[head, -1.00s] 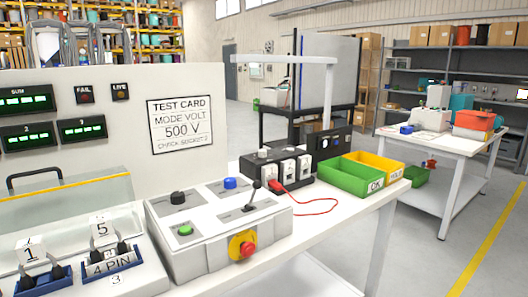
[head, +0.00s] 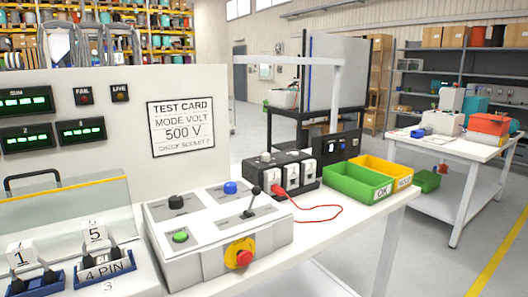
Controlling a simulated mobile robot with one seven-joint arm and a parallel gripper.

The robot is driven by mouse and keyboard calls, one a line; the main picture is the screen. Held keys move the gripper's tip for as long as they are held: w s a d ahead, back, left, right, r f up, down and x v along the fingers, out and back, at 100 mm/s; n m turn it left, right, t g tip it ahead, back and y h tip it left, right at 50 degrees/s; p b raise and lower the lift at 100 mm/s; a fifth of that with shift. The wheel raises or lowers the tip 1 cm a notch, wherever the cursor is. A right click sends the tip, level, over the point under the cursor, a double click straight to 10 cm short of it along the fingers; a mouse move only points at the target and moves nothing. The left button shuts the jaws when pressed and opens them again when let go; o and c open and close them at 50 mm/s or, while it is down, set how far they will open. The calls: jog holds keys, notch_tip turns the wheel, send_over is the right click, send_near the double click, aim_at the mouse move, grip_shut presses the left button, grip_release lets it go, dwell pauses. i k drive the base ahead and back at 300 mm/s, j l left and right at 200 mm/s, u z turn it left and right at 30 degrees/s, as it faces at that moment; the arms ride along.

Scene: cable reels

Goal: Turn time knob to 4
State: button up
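A grey control box (head: 205,258) stands on the white bench. On its sloped top are a black knob (head: 176,202) at the left and a blue knob (head: 230,187) to its right. Labels and scale marks are too small to read, so I cannot tell which is the time knob or where either points. The box also has a green button (head: 180,237), a black lever (head: 252,203) and a red emergency button (head: 244,258) on a yellow plate. My gripper is not in view.
A test card (head: 181,126) reading "MODE VOLT 500 V" is on the panel behind. Black socket unit (head: 262,169), red cable (head: 318,207), green bin (head: 358,184) and yellow bin (head: 384,167) are to the right. Numbered plugs and a clear, yellow-edged cover (head: 65,187) are at left.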

aim_at(265, 157)
jog(key=i+l+u, duration=0.15)
jog(key=l, duration=0.2)
jog(key=i+l+u, duration=0.1)
jog(key=l, duration=0.3)
jog(key=i+l+u, duration=0.15)
jog(key=l, duration=0.25)
jog(key=i+l+u, duration=0.15)
jog(key=l, duration=0.25)
jog(key=l+u, duration=0.15)
jog(key=l, duration=0.3)
